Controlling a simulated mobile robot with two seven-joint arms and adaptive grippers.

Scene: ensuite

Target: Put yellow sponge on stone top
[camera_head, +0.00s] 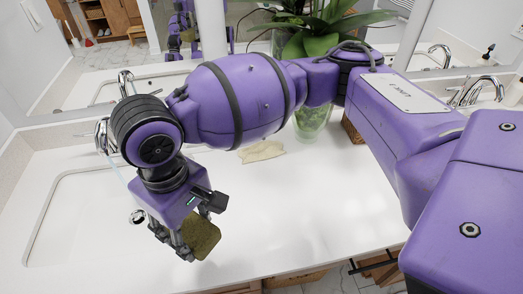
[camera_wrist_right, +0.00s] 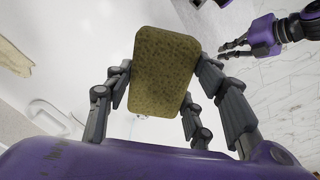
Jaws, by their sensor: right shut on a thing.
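The yellow sponge (camera_head: 203,234) looks olive-yellow with rounded corners. My right gripper (camera_head: 184,240) is shut on it and holds it above the white stone top (camera_head: 290,215), near the sink at the left. In the right wrist view the sponge (camera_wrist_right: 163,72) sits between the fingers, its broad face towards the camera. My left gripper (camera_wrist_right: 228,52) shows small at the upper right of the right wrist view, empty, its fingers apart. It does not show in the head view.
A sink basin (camera_head: 75,215) is set in the top at the left, with a chrome faucet (camera_head: 102,135) behind. A beige cloth (camera_head: 261,151) lies towards the back. A glass vase (camera_head: 313,122) with a green plant stands behind my right arm. The front middle is clear.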

